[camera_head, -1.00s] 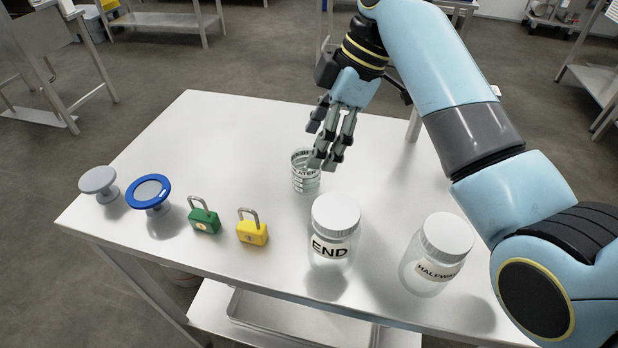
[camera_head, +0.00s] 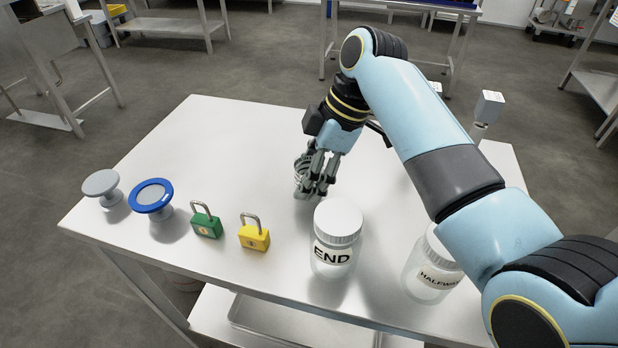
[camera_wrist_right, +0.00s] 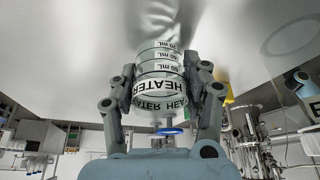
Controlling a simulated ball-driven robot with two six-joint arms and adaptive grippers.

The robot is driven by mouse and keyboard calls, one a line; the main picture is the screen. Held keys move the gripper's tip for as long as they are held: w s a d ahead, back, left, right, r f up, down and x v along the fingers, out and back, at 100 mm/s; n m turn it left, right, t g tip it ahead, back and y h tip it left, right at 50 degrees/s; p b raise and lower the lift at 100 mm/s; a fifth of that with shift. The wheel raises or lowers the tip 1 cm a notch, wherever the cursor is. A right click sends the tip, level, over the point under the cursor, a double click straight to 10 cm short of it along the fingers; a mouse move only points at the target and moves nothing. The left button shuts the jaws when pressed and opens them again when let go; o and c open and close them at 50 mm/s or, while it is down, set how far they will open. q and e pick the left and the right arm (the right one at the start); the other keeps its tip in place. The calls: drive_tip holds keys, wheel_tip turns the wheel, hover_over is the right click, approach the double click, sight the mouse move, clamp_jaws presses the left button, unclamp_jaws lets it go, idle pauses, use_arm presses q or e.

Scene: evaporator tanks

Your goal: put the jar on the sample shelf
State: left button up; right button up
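A small clear jar (camera_wrist_right: 160,65) with volume marks and a HEATER label stands between the fingers of my right gripper in the right wrist view. In the head view the jar (camera_head: 300,174) is partly hidden behind my right gripper (camera_head: 318,188), low over the table. The fingers stand on both sides of the jar with small gaps visible, so the gripper looks open around it. A lidded END jar (camera_head: 335,240) and a lidded HALFWAY jar (camera_head: 430,272) stand nearer the front; my arm partly covers the HALFWAY one. I cannot identify the sample shelf. My left gripper is out of view.
A grey knob (camera_head: 102,185), a blue-rimmed knob (camera_head: 150,195), a green padlock (camera_head: 206,220) and a yellow padlock (camera_head: 254,234) line the table's left front. The steel table (camera_head: 220,140) is bare at the back left. A tray (camera_head: 290,322) sits below.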

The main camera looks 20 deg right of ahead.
clamp_jaws()
drive_tip(key=shift+r, duration=0.1)
